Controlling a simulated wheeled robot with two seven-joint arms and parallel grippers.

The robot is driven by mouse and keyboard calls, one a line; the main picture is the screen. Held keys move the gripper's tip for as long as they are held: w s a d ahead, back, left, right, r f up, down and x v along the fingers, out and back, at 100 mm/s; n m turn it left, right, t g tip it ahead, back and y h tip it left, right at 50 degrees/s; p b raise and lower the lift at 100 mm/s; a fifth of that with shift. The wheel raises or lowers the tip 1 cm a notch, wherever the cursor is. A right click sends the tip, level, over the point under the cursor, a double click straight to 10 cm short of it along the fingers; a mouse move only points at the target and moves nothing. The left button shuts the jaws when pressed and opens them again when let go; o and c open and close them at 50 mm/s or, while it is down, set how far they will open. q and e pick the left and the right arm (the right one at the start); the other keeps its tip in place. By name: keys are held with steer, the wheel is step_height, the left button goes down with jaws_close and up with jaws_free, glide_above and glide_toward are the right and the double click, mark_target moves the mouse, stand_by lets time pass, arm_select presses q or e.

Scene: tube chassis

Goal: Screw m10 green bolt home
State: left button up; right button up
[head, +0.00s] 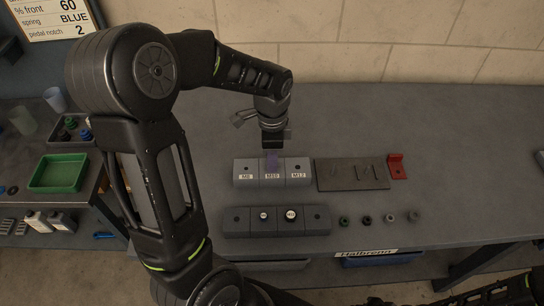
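My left gripper (273,146) points straight down over the middle of the rear grey block (246,181), above the section labelled M10. Whether its fingers are open or shut is not clear, and no bolt can be made out in it. A faint purple patch (272,160) shows between the gripper and the M10 section; the hole there is hidden. The rear block's M8 and M12 sections show dark holes. A small dark green bolt or nut (343,221) is on the table in front; its size cannot be read. My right gripper is not in view.
A front grey block (236,222) has two labelled round tops. Small dark and grey parts (390,218) sit in a row to its right. A dark engraved plate (352,174) and a red bracket (397,168) lie right of the rear block.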

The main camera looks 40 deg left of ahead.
arm_select(q)
steer(key=shift+r, duration=0.1)
stand_by(0.3)
steer(key=n, duration=0.7)
steer(key=n, duration=0.3)
steer(key=shift+b, duration=0.35)
steer(key=n, duration=0.4)
steer(key=shift+n, duration=0.4)
